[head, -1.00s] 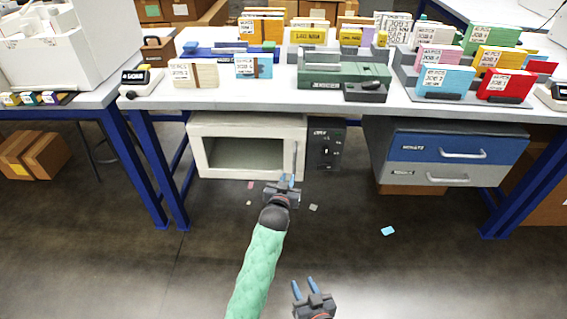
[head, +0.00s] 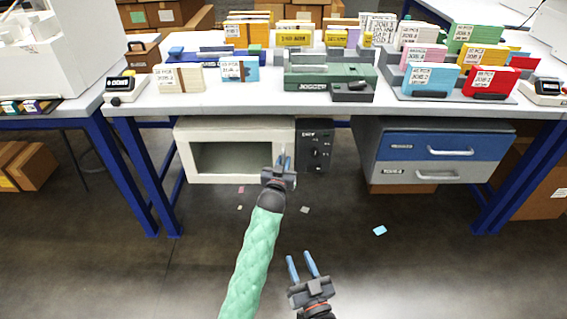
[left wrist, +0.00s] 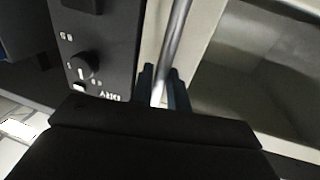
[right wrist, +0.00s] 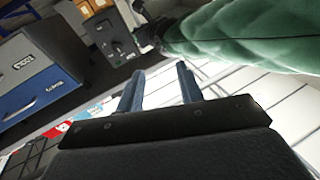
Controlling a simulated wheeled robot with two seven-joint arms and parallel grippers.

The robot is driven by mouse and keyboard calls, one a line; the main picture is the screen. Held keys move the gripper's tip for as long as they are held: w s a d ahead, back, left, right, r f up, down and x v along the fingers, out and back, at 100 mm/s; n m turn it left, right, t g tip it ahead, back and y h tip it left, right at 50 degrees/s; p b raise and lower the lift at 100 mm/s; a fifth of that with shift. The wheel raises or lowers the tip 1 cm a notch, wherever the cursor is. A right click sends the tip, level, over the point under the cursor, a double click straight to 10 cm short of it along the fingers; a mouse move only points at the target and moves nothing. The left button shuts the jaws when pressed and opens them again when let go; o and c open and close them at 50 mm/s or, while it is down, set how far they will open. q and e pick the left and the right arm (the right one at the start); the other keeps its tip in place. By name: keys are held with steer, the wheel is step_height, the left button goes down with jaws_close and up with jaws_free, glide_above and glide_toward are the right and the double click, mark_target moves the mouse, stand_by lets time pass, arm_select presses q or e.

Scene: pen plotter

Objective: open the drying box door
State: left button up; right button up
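The drying box (head: 184,150) is a cream box under the table with a dark window in its door. The door looks closed. Its upright metal handle (left wrist: 177,32) is on the door's right side, next to the black control panel (head: 314,148), which also shows in the left wrist view (left wrist: 95,45). My left gripper (head: 284,162) is at the handle, and in the left wrist view its close-set fingers (left wrist: 160,88) have the bar between them, shut on it. My right gripper (head: 302,262) is open and empty, low in front; its spread fingers show in the right wrist view (right wrist: 159,85).
A drawer unit (head: 440,160) with a blue and a grey drawer hangs right of the box. The table (head: 235,101) above carries cards and the green jogger (head: 325,75). Blue table legs (head: 145,180) stand at the left. The floor (head: 420,265) in front is mostly clear.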

arm_select(q)
steer(key=shift+w, duration=0.25)
arm_select(e)
steer(key=shift+r, duration=0.35)
arm_select(q)
jaws_close()
arm_select(e)
steer(key=shift+f, duration=0.1)
